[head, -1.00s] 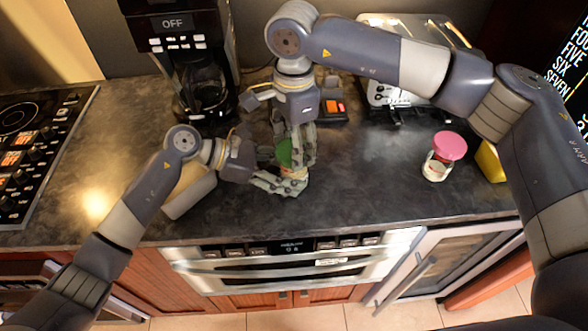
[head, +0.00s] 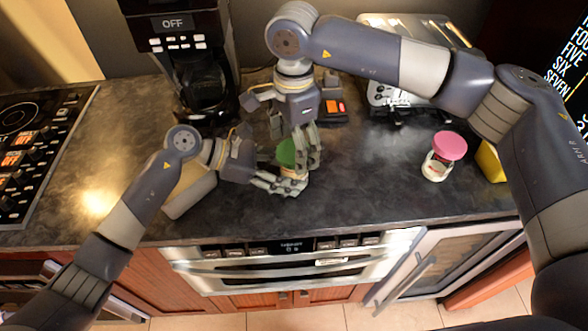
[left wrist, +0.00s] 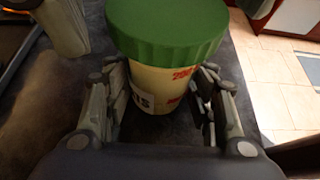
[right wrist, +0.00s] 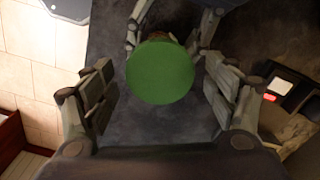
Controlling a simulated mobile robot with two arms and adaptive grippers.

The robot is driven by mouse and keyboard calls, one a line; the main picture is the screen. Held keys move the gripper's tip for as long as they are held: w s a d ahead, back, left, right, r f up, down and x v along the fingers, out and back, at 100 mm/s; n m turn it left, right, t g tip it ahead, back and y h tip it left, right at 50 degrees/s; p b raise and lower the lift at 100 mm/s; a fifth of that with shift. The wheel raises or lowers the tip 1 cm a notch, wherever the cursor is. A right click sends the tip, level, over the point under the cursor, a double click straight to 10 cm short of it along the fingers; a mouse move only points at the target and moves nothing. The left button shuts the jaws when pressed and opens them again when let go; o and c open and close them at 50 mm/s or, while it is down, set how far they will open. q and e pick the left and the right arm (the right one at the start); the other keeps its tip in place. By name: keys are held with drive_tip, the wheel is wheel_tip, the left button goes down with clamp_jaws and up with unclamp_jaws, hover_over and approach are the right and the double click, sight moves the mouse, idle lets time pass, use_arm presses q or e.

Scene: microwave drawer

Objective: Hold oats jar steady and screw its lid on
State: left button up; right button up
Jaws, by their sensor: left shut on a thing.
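The oats jar is a pale jar (left wrist: 158,90) with red and dark print, standing upright on the dark counter. A wide green lid (head: 287,153) sits on its top; it also shows in the left wrist view (left wrist: 168,30) and as a round disc in the right wrist view (right wrist: 160,73). I cannot tell how tightly it is seated. My left gripper (head: 284,184) is shut on the jar body, below the lid. My right gripper (right wrist: 160,95) is above the lid, pointing down, its fingers spread on both sides with gaps to the lid.
A coffee maker (head: 197,75) and a toaster (head: 400,98) are at the back. A pale block-like object (head: 190,197) lies beneath my left arm. The stove (head: 30,140) is at the left.

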drive_tip(key=shift+c, duration=0.3)
drive_tip(key=c, duration=1.2)
drive_tip(key=m, duration=0.4)
drive_tip(key=shift+m, duration=0.3)
drive_tip(key=m, duration=0.4)
drive_tip(key=shift+m, duration=0.3)
drive_tip(key=m, duration=0.4)
drive_tip(key=shift+m, duration=0.4)
drive_tip(key=m, duration=0.4)
drive_tip(key=o, duration=1.1)
